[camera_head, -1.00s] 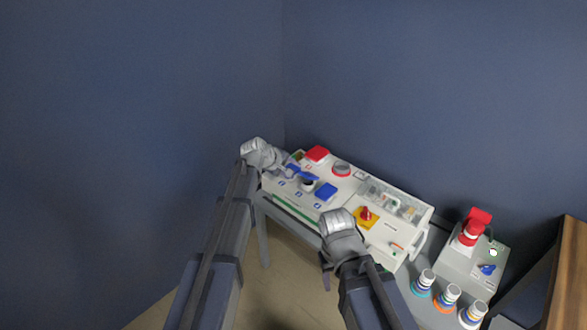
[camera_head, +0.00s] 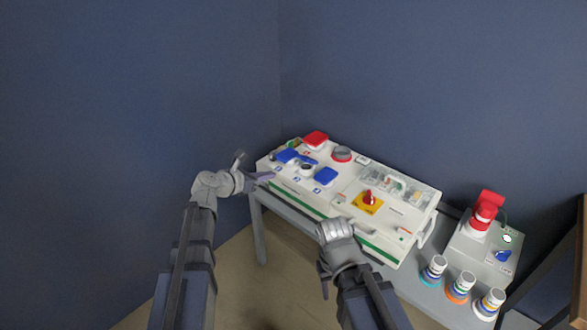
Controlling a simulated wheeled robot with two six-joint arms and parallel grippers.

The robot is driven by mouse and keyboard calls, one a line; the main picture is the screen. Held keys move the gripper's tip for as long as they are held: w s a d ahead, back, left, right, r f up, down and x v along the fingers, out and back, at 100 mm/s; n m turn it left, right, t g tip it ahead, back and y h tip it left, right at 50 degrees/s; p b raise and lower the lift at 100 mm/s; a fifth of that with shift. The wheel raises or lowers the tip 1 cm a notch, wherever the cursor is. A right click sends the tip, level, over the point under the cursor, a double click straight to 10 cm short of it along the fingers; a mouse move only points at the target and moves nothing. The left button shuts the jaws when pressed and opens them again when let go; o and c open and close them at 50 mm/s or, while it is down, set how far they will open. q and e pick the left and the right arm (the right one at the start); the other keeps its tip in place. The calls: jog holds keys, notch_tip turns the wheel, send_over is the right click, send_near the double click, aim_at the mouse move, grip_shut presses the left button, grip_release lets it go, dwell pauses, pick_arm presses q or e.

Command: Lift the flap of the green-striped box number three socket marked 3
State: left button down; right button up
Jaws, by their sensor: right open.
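The white box with a green stripe (camera_head: 300,202) along its front stands on a table in the corner. Its top has a row of sockets with blue flaps: a left flap (camera_head: 288,155), a middle socket (camera_head: 307,169) showing a round dark opening with its blue flap (camera_head: 308,160) raised behind, and a right flap (camera_head: 326,176) lying closed. The small numbers are too small to read. My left gripper (camera_head: 252,168) is open and empty at the box's left end, apart from the flaps. My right gripper (camera_head: 325,270) is open in front of the box, its fingers partly hidden.
The box also carries a red flap (camera_head: 316,139), a round grey-red socket (camera_head: 342,154), a red-yellow switch (camera_head: 368,200) and a clear-covered panel (camera_head: 390,186). To the right are a grey box with a red plug (camera_head: 486,212) and several banded plugs (camera_head: 460,287). Walls stand close behind.

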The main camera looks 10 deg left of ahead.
aim_at(302, 159)
pick_arm(q)
jog(key=shift+w+d+r+b+x, duration=0.15)
jog(key=shift+r+b+x, duration=0.3)
jog(key=shift+x, duration=1.7)
jog(key=shift+w+d+r+b+x, duration=0.15)
jog(key=shift+r+b+x, duration=0.3)
jog(key=shift+x, duration=1.65)
jog(key=shift+w+d+r+b+x, duration=0.15)
jog(key=shift+r+b+x, duration=0.25)
jog(key=shift+x, duration=1.75)
jog(key=shift+a, duration=0.1)
jog(key=shift+w+r+p, duration=0.15)
jog(key=shift+r+p, duration=0.2)
jog(key=shift+p, duration=0.3)
jog(key=shift+w+r+g+y+p, duration=0.25)
jog(key=shift+g+y+p, duration=0.2)
jog(key=shift+p, duration=0.7)
jog(key=shift+g+y, duration=0.45)
jog(key=shift+g, duration=0.3)
jog(key=shift+w+d+r+p, duration=0.7)
jog(key=shift+r+p, duration=0.2)
jog(key=shift+p, duration=0.6)
jog(key=shift+w+d+r+p, duration=0.6)
jog(key=shift+w+r+p, duration=0.25)
jog(key=shift+p, duration=0.65)
